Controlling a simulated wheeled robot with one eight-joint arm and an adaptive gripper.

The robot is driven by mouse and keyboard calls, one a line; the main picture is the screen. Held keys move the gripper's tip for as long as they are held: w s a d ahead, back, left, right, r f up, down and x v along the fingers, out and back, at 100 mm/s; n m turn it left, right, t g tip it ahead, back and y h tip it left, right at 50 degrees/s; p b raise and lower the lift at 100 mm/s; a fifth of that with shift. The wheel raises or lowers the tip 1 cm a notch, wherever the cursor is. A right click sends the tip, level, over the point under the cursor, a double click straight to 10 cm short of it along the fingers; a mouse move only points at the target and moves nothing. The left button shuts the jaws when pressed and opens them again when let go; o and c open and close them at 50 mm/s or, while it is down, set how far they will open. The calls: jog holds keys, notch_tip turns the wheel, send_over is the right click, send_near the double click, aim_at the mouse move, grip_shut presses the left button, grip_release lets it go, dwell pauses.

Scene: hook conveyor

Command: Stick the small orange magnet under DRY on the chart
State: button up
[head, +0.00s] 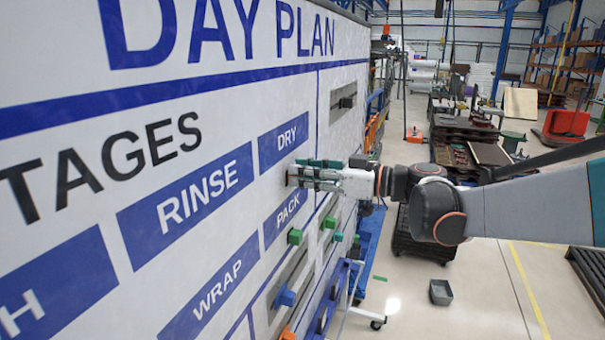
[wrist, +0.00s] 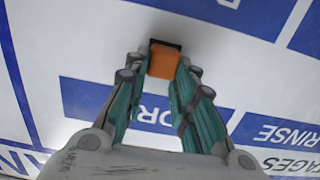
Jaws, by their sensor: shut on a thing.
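The chart (head: 60,130) is a large white board with blue labels on the left. Its DRY label (head: 283,142) is at upper right, above the PACK label (head: 284,217). My gripper (head: 300,174) is at the board, in the white gap between DRY and PACK. In the wrist view my gripper (wrist: 160,68) is shut on the small orange magnet (wrist: 164,62), a block with a dark end. That view is turned over, with part of DRY (wrist: 152,110) behind the fingers. Whether the magnet touches the board is unclear. The fingers hide it in the head view.
A green block (head: 295,236) and a blue block (head: 285,297) sit on a strip at the lower right of the board, with more green blocks beyond. A grey bin (head: 441,292) stands on the floor. Dark stacked pallets (head: 465,135) stand farther back.

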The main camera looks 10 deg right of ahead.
jog(key=o, duration=1)
jog(key=shift+d, duration=0.1)
